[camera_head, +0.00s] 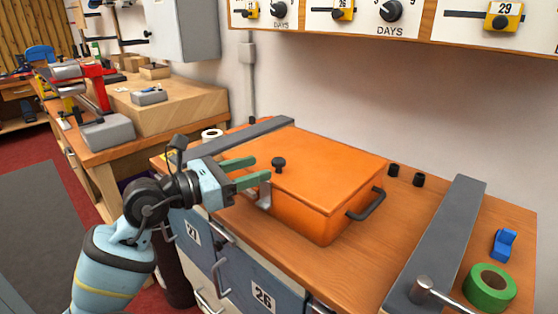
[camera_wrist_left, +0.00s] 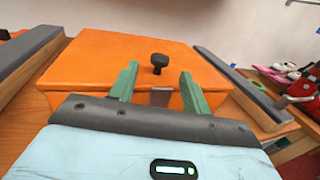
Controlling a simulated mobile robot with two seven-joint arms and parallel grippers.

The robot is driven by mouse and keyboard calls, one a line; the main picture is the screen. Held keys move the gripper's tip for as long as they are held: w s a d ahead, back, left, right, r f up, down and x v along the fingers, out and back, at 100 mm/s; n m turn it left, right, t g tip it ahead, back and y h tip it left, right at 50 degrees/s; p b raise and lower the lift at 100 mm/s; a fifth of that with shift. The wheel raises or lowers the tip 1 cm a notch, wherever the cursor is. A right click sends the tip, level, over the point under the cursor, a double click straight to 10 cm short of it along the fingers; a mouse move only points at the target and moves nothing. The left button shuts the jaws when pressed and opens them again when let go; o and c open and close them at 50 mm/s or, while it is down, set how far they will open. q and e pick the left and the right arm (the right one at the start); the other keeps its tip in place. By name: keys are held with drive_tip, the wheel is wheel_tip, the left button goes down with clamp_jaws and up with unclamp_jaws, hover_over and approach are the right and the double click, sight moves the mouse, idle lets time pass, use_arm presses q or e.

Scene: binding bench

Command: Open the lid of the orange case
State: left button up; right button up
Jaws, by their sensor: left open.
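The orange case (camera_head: 318,172) sits on the wooden bench top with its lid closed. A black knob (camera_head: 278,164) stands on the lid towards its left side, and a dark handle (camera_head: 366,205) is on the case's right side. My left gripper (camera_head: 261,169) is open and empty at the left side of the case, its green fingers pointing towards the knob. In the left wrist view the knob (camera_wrist_left: 159,62) shows beyond and between the two fingertips (camera_wrist_left: 158,72), apart from them. A metal latch-like piece (camera_head: 264,195) shows below the fingers. My right gripper is not in view.
A grey bar (camera_head: 440,240) lies right of the case, and another grey bar (camera_head: 240,136) lies behind it on the left. Green tape (camera_head: 490,288) and a blue object (camera_head: 503,243) lie at the right. Two black knobs (camera_head: 406,174) stand behind the case. Drawers are below the bench.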

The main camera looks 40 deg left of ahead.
sight(278, 159)
use_arm(q)
drive_tip(key=x, duration=0.6)
drive_tip(key=shift+w, duration=0.25)
drive_tip(key=shift+c, duration=0.5)
clamp_jaws()
